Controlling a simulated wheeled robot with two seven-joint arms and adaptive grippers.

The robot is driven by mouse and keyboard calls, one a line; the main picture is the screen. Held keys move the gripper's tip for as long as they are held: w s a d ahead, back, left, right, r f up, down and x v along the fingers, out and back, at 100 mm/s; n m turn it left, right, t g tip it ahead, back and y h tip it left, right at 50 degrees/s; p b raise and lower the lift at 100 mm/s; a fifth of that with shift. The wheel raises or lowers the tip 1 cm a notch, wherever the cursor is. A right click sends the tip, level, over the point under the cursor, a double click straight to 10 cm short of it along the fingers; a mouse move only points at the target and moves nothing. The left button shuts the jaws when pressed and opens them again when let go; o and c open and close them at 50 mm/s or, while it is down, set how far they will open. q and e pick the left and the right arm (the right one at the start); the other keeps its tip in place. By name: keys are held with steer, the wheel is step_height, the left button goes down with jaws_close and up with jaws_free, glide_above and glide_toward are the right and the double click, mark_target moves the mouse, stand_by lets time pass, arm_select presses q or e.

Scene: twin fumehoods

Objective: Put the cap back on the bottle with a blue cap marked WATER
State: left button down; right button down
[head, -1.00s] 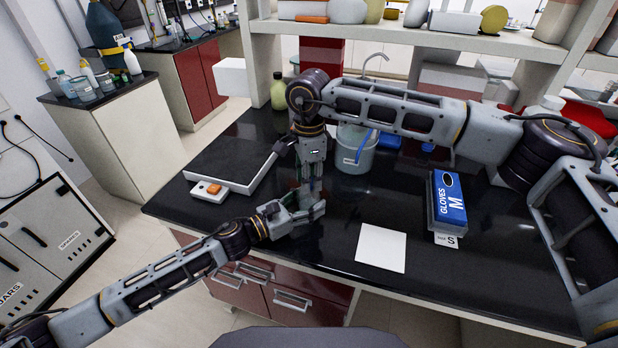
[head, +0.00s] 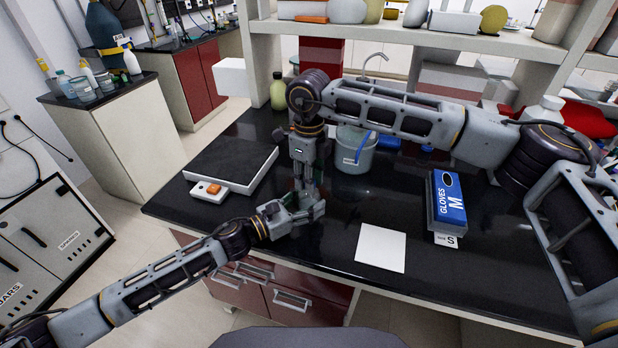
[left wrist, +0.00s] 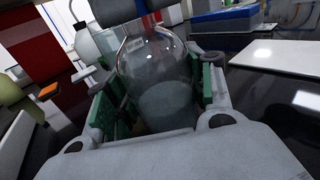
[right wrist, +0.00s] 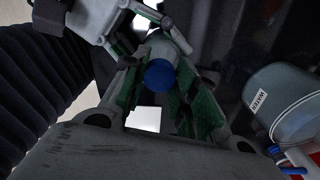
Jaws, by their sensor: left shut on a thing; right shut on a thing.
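A clear glass bottle (left wrist: 155,75) with a small label stands upright between the green-padded fingers of my left gripper (left wrist: 158,100). The left gripper (head: 312,210) is shut on it, low over the bench front. The blue cap (right wrist: 159,75) is between the fingers of my right gripper (right wrist: 165,90), which is shut on it. In the head view the right gripper (head: 306,188) points down directly above the left one. The cap is at the bottle's neck; I cannot tell whether it is seated. The grippers mostly hide the bottle in the head view.
A labelled bucket (head: 352,158) stands behind and right of the grippers. A balance (head: 230,165) is to the left. A white square (head: 381,248) and a blue glove box (head: 448,205) lie to the right. A yellow-green bottle (head: 278,92) stands at the back.

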arm_select(q)
steer(key=shift+w+a, duration=0.1)
arm_select(e)
steer(key=m, duration=0.4)
steer(key=shift+f+m, duration=0.1)
steer(key=shift+m, duration=0.3)
steer(key=c, duration=1.1)
jaws_free()
steer(key=shift+o, duration=0.2)
step_height(320, 180, up, 12)
arm_select(q)
steer(key=c, duration=0.5)
jaws_free()
steer(key=shift+a, duration=0.1)
